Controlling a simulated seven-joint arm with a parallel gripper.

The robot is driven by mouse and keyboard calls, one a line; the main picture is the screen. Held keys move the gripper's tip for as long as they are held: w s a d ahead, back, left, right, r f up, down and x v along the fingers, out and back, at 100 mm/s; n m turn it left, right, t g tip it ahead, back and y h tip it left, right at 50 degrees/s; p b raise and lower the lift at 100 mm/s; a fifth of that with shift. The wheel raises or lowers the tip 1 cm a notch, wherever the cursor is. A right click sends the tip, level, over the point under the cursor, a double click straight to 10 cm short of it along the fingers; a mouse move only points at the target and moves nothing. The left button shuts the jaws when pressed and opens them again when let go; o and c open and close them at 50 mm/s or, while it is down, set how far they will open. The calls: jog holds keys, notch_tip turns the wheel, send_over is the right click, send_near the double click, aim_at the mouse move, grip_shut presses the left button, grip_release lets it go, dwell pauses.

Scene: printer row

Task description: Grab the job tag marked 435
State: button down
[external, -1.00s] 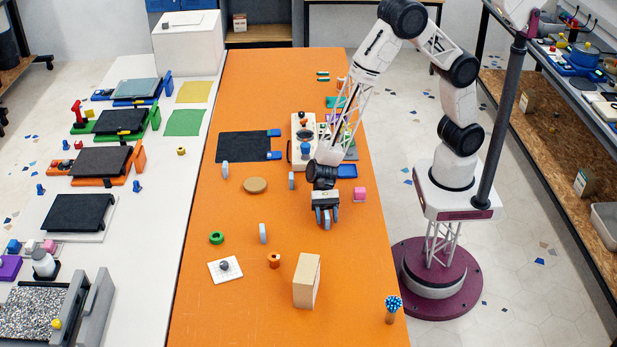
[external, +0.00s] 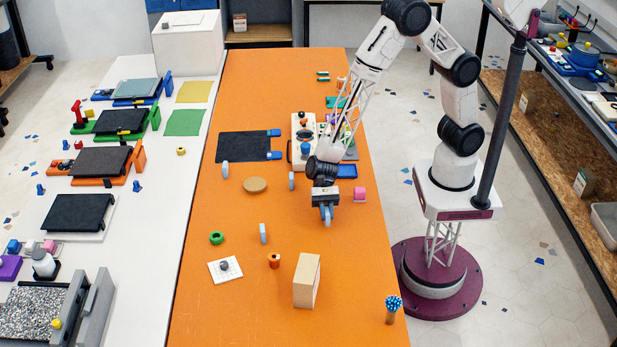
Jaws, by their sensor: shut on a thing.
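My gripper (external: 326,218) is low over the orange table, right of its middle, and points down. Its fingers are shut on a pale grey-blue job tag, which mostly hides between them. Three similar upright pale tags stand on the table: one tag (external: 225,170) at the left, one tag (external: 291,180) near the middle, and one tag (external: 263,233) nearer the front. The numbers on the tags are too small to read, so I cannot tell which is 435. I cannot tell whether the held tag touches the table.
A round wooden disc (external: 255,185) is to the left. The front left of the orange table (external: 215,310) is clear.

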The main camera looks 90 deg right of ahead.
aim_at(327, 210)
jog(key=shift+r, duration=4.2)
jog(key=shift+w, duration=0.1)
